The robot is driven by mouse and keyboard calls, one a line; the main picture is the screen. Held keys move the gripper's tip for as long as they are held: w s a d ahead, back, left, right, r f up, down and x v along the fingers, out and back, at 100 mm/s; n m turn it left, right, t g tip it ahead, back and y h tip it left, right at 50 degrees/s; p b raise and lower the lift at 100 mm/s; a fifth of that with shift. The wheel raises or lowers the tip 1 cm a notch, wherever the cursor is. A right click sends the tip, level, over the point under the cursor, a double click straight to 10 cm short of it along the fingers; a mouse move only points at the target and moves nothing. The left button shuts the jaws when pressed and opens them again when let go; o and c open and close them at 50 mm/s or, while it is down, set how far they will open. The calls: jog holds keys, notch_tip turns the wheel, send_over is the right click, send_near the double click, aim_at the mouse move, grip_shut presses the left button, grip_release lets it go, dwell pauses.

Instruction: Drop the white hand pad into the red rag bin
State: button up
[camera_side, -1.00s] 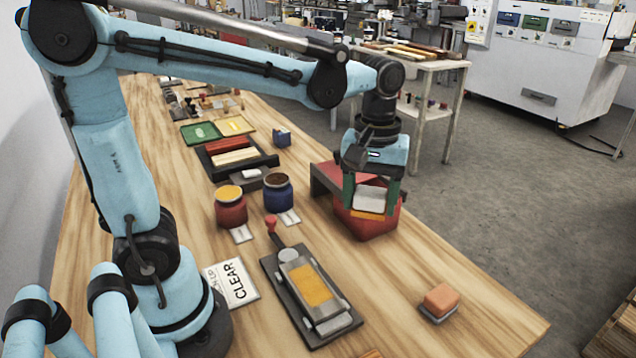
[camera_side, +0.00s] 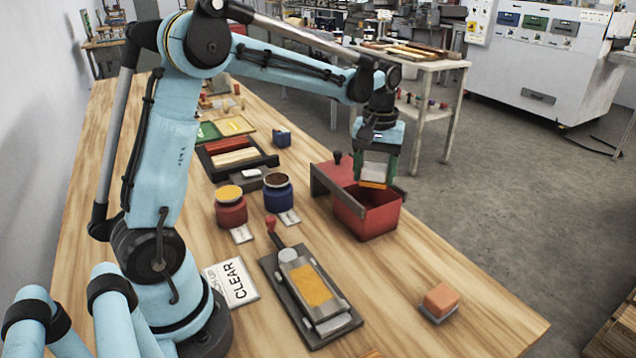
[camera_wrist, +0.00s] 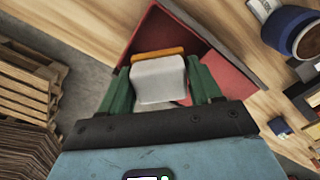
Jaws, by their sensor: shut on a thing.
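The white hand pad (camera_side: 376,164) has an orange strip along its lower edge. My gripper (camera_side: 377,176) is shut on it, with a green finger on each side. The pad also shows in the wrist view (camera_wrist: 158,82), between the green fingers (camera_wrist: 160,88). The red rag bin (camera_side: 362,217) stands open-topped on the wooden table. In the side view the pad's lower edge overlaps the far part of the bin's opening. In the wrist view the bin (camera_wrist: 232,72) spreads beyond the pad, which hides part of it.
Red (camera_side: 231,212) and blue (camera_side: 278,197) jars are farther left. A clamp-like fixture (camera_side: 308,290) and an orange block (camera_side: 441,300) lie nearer. The table's right edge runs close behind the bin.

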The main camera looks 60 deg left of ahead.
jog(key=shift+f, duration=1.35)
jog(key=o, duration=1.1)
notch_tip(320, 180, up, 12)
jog(key=shift+r, duration=0.1)
